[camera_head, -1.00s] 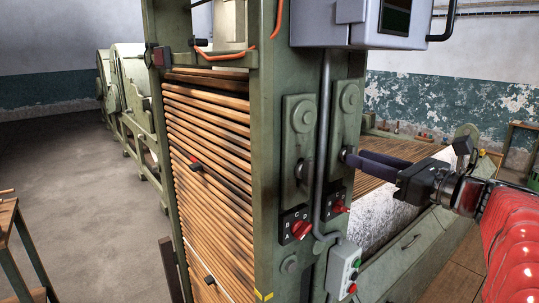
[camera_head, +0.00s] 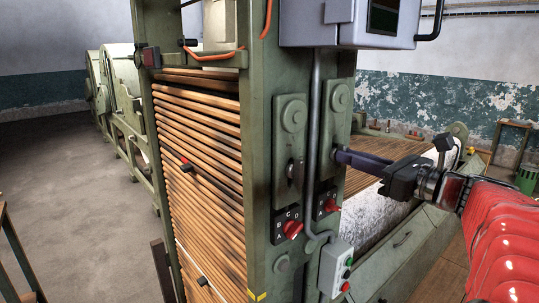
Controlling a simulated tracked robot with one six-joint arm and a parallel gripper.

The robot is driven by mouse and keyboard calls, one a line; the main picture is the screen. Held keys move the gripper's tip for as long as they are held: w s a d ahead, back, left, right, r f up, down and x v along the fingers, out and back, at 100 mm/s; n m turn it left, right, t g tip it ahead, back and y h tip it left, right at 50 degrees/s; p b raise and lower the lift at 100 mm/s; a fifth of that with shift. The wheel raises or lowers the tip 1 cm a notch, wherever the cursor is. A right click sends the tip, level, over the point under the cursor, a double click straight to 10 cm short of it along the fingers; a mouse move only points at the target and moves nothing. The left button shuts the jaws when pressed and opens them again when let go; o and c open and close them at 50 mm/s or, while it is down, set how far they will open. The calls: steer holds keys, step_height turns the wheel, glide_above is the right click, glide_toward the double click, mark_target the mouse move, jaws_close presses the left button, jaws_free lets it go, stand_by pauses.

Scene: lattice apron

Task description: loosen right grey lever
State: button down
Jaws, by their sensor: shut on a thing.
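The right grey lever (camera_head: 333,163) sits on the lower part of the right green plate (camera_head: 339,110) on the machine's upright, and is mostly hidden by my fingers. My gripper (camera_head: 341,157) reaches in from the right with its dark fingers nearly level. It is shut on the right grey lever at its fingertips. The left grey lever (camera_head: 295,172) hangs upright on the left green plate (camera_head: 290,130), apart from my gripper.
Red rotary switches sit below the plates, one left (camera_head: 292,229) and one right (camera_head: 331,205). A grey conduit (camera_head: 314,140) runs between the plates to a button box (camera_head: 337,267). A grey cabinet (camera_head: 350,25) overhangs above. Wooden rods (camera_head: 200,150) fill the frame at left.

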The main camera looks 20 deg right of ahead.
steer(key=shift+a, duration=0.1)
steer(key=shift+n, duration=0.4)
steer(key=shift+s+a+f+n, duration=0.1)
steer(key=shift+f+n, duration=0.05)
steer(key=shift+n, duration=2.7)
steer(key=shift+a+f+n, duration=0.1)
steer(key=shift+n, duration=2.75)
steer(key=c, duration=1.8)
jaws_free()
steer(key=shift+r, duration=0.1)
